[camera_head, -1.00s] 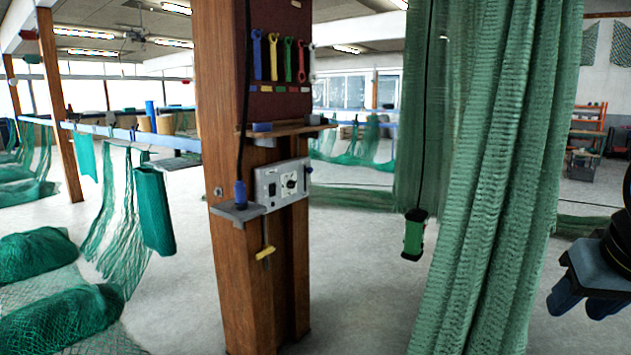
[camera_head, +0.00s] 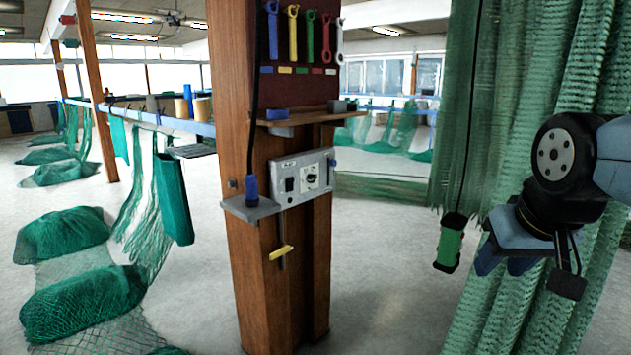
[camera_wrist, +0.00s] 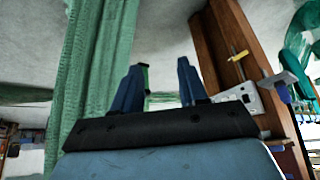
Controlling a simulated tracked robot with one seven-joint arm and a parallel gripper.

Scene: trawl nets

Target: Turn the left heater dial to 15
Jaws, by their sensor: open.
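A grey control box (camera_head: 302,178) is fixed to a wooden post, with one round dial (camera_head: 310,177) on a white plate and a dark switch to its left. The dial's marks are too small to read, and I see no second dial. My gripper (camera_head: 508,266) is at the right, well apart from the box, in front of a hanging green net. In the wrist view my gripper (camera_wrist: 158,85) is open and empty, its two blue fingers spread. The box (camera_wrist: 242,98) also shows there, right of the fingers and partly hidden by the gripper.
The wooden post (camera_head: 262,300) carries a small shelf (camera_head: 300,115), a grey ledge (camera_head: 250,208) with a blue-ended cable, and a yellow-handled tool (camera_head: 281,252). A green handheld pendant (camera_head: 450,243) hangs between post and gripper. Green net heaps (camera_head: 80,300) lie left. Floor before the post is open.

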